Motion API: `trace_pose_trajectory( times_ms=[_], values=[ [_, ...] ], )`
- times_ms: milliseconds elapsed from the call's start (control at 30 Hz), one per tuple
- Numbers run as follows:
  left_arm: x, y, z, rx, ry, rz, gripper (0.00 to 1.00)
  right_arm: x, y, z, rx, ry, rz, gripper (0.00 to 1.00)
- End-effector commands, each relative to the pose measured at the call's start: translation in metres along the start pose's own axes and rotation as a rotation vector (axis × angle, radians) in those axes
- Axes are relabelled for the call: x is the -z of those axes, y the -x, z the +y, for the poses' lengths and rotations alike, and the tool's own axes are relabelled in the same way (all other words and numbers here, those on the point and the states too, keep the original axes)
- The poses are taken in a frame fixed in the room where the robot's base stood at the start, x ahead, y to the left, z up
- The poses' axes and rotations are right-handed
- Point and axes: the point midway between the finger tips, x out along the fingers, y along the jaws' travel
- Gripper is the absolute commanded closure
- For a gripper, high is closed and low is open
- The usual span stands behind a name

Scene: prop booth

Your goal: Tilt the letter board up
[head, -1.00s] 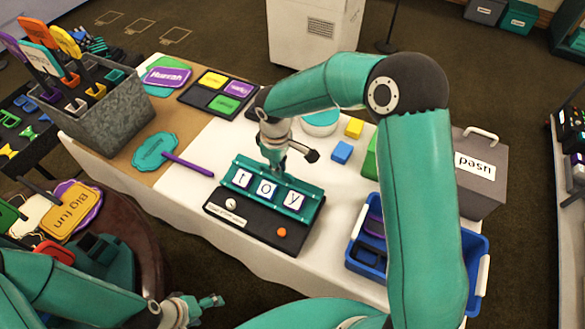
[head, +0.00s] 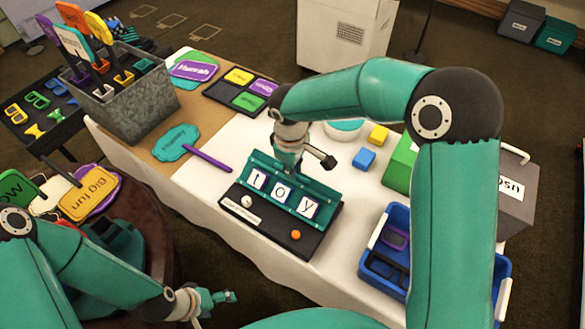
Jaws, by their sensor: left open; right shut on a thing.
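The letter board (head: 326,210) is a teal panel on a dark base (head: 262,227) on the white-covered table. It carries tiles reading "t", "o", "y" and leans back at a slant. A white ball (head: 246,201) and an orange ball (head: 295,235) sit on the base in front of it. My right gripper (head: 288,167) is at the board's upper edge, above the "o" tile. It is shut on the board there; its fingertips are partly hidden. My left gripper (head: 226,296) is open and empty, low over the floor beside the table's front edge.
A blue crate (head: 365,262) stands to the right of the board. Blue (head: 364,159) and yellow (head: 378,135) blocks and a green box (head: 399,165) lie behind it. A teal sign with a purple handle (head: 207,157) lies to the left. A grey bin (head: 137,108) holds upright signs.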

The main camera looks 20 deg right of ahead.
Motion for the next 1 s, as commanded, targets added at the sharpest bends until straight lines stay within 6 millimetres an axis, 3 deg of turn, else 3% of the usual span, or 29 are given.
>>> trace_pose_trajectory(
  times_ms=[33, 333, 367, 500, 833, 1000],
  values=[
    [0.000, -0.001, 0.000, 0.000, 0.000, 0.000, 0.26, -0.004, -0.006, -0.007, 0.017, 0.000, -0.019, 1.00],
    [0.000, -0.001, 0.000, 0.000, 0.000, 0.000, 0.26, -0.004, -0.007, -0.008, 0.018, 0.001, -0.020, 1.00],
    [0.000, -0.001, 0.000, 0.000, 0.000, 0.000, 0.26, -0.004, -0.007, -0.008, 0.018, 0.001, -0.021, 0.83],
    [0.000, -0.001, 0.000, 0.000, 0.000, 0.000, 0.26, -0.004, -0.006, -0.007, 0.017, 0.002, -0.019, 0.63],
    [0.000, 0.000, 0.000, 0.000, 0.000, 0.000, 0.26, -0.002, -0.001, -0.004, 0.010, 0.001, -0.010, 0.63],
    [0.000, 0.000, 0.000, 0.000, 0.000, 0.000, 0.26, 0.000, 0.018, -0.004, 0.007, 0.002, -0.006, 0.63]
  ],
)
